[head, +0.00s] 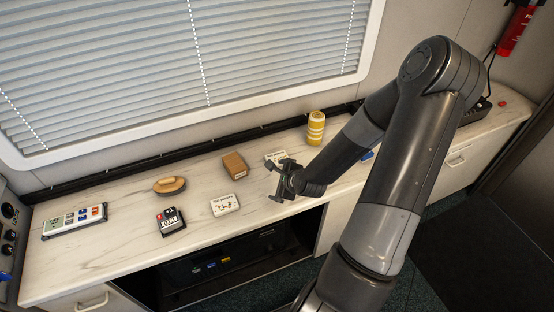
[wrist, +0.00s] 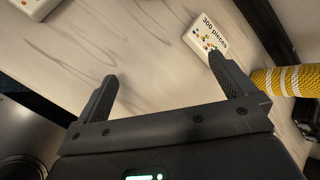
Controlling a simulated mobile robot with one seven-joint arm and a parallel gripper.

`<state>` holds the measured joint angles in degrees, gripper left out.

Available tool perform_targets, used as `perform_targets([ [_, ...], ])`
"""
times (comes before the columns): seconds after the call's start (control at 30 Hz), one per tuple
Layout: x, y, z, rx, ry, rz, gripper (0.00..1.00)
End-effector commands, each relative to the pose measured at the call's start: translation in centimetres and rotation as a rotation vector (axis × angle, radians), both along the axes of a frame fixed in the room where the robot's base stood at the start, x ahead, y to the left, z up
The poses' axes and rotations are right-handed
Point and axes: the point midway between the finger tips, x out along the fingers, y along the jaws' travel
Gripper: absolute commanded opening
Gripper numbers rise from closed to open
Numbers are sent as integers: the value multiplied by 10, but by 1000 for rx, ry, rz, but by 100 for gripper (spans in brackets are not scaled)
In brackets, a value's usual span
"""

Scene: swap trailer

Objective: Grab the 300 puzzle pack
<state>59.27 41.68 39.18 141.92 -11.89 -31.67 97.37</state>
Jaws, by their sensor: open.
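The 300 puzzle pack is a small white box marked "300 pieces" with coloured dots. It lies flat on the counter, and in the wrist view the pack (wrist: 206,38) is at the top right, just beyond the right fingertip, which overlaps its lower edge. In the head view the pack (head: 273,157) is partly hidden behind my gripper (head: 279,181). In the wrist view my gripper (wrist: 163,70) is open and empty, with bare counter between its fingers. A second white box (head: 225,205) with a printed top lies left of my gripper; its corner shows in the wrist view (wrist: 38,6).
On the counter (head: 110,240) are a yellow-white cylinder (head: 316,130), a brown box (head: 235,165), a wooden-topped brush (head: 170,185), a black-and-red box (head: 170,221) and a white case (head: 75,221). The window blind (head: 150,60) rises behind. The cylinder stands close to the pack's right.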

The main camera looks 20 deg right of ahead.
Motion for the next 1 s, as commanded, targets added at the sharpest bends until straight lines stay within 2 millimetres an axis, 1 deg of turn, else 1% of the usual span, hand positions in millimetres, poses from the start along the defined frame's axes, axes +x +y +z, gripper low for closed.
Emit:
perform_targets([
  [0.03, 1, -1, -5, 58, -16, -52, 100],
  [0.27, 10, -10, -11, 316, -113, -287, 100],
  [0.5, 18, -28, -8, 610, -238, -546, 100],
  [0.6, 20, -36, -5, 692, -276, -617, 100],
  [0.77, 25, -41, -4, 747, -305, -665, 100],
  [1.0, 58, -42, -18, 749, -306, -664, 100],
])
